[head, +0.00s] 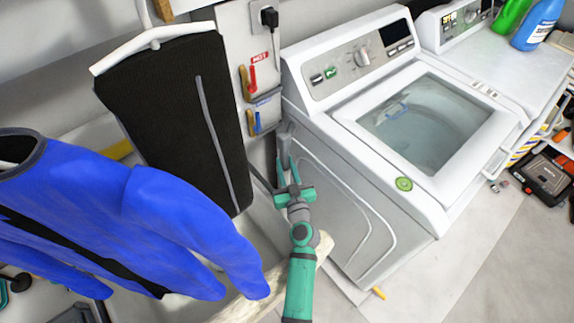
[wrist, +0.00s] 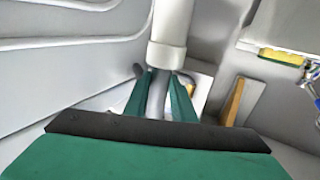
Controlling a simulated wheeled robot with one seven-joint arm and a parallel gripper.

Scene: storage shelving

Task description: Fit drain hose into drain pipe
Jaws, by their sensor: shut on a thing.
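In the wrist view, my gripper (wrist: 160,90) is shut on the grey drain hose (wrist: 157,97), which stands between its two green fingers. The hose's upper end meets the lower rim of the white drain pipe (wrist: 171,28), at its wider collar (wrist: 167,57). I cannot tell whether the hose end is inside the collar or just in front of it. In the head view, my gripper (head: 284,150) is in the narrow gap between the washing machine and the wall. The hose and pipe are not clear there.
The washing machine (head: 350,215) stands close on the right, its side panel beside my arm. Hot and cold valves (head: 252,80) sit on the wall at the left. A dark hanging garment (head: 180,110) and a blue jacket (head: 150,225) crowd the left side.

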